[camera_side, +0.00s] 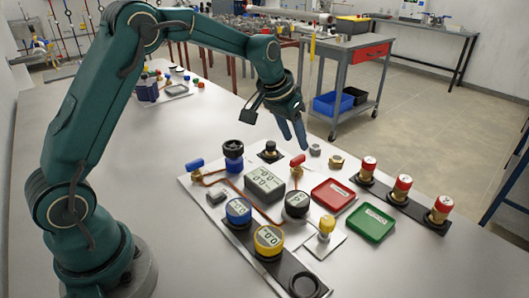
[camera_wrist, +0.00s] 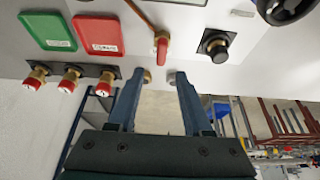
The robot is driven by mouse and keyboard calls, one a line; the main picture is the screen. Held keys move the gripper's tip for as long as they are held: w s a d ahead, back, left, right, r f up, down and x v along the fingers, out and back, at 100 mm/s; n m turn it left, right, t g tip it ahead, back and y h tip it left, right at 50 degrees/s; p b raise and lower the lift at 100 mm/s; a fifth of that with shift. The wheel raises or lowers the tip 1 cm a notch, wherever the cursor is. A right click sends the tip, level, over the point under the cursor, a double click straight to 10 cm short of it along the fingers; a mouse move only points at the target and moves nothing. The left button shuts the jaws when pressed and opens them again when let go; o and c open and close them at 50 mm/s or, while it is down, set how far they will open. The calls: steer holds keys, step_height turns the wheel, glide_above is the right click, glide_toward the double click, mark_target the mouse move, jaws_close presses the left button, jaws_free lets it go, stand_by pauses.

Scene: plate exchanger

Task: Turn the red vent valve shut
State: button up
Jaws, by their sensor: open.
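The vent valve with a red lever (camera_side: 297,161) sits on a brass body at the far edge of the pale panel, at the end of a copper pipe. In the wrist view the red lever (camera_wrist: 162,51) points down the picture, toward my gripper. My gripper (camera_side: 294,140) is open and points down, above and just behind the valve in the side view. In the wrist view the gap between my fingertips (camera_wrist: 160,80) is empty and lies just below the lever. I cannot see any contact with the lever.
Three red-capped brass fittings (camera_side: 402,187) stand at the right.

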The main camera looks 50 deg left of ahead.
mark_target(298, 157)
steer(key=shift+a+f, duration=0.1)
steer(key=shift+f, duration=0.8)
steer(key=shift+x, duration=2.15)
jaws_close()
